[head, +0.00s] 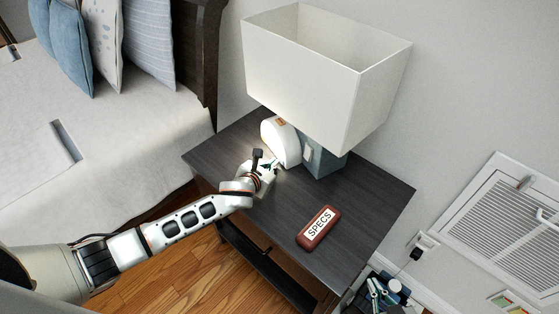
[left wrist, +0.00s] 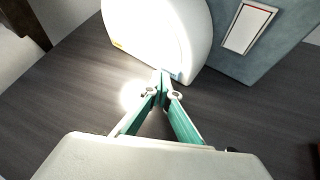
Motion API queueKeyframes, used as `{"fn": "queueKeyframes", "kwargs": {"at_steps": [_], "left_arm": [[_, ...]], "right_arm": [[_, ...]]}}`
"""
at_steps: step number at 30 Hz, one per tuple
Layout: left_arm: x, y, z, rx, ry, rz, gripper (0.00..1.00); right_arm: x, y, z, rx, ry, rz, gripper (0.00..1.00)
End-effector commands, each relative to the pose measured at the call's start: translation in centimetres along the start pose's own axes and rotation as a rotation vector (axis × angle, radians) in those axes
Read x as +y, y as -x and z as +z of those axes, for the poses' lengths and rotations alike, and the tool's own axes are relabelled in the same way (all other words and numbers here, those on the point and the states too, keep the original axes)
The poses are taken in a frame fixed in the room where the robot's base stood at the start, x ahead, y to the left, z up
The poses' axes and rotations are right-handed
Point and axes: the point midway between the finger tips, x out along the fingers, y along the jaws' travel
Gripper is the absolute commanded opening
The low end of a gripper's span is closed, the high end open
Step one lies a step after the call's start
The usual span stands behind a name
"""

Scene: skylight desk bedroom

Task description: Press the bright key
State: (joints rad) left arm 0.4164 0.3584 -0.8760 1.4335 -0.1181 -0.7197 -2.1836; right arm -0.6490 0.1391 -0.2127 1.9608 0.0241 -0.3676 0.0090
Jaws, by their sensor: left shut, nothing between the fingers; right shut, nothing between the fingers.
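A white round-topped lamp (head: 281,141) with a glowing face stands on the dark nightstand (head: 350,190). In the left wrist view the lamp (left wrist: 170,30) fills the top middle, and a small bluish patch shows at its foot, mostly behind my fingertips. I cannot make out a marked bright key. My left gripper (head: 271,164) is shut and empty, right in front of the lamp's foot. Its teal fingertips (left wrist: 164,82) are together at the lamp's lower edge; I cannot tell whether they touch it. My right gripper (head: 377,289) is shut and empty, low beside the nightstand.
A large lamp with a white shade (head: 315,75) and blue-grey base (head: 322,160) stands close behind on the right. A red-brown case marked SPECS (head: 318,228) lies near the front. The bed (head: 90,140) is at left; a wall vent (head: 505,220) is at right.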

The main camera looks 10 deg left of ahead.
Motion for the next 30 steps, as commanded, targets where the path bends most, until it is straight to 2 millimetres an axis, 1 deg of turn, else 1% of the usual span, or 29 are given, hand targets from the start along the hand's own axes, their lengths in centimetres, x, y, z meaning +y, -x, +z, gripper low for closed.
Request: {"fn": "queueKeyframes", "kwargs": {"at_steps": [24, 30], "left_arm": [[-0.24, -0.3, 0.15, 0.001, 0.0, -0.001, 0.0], [0.03, 0.09, 0.08, 0.001, 0.0, -0.001, 0.0]], "right_arm": [[0.06, 0.08, -0.21, 0.001, 0.0, 0.001, 0.0], [0.17, 0.36, -0.8, 0.004, 0.001, 0.001, 0.0]]}}
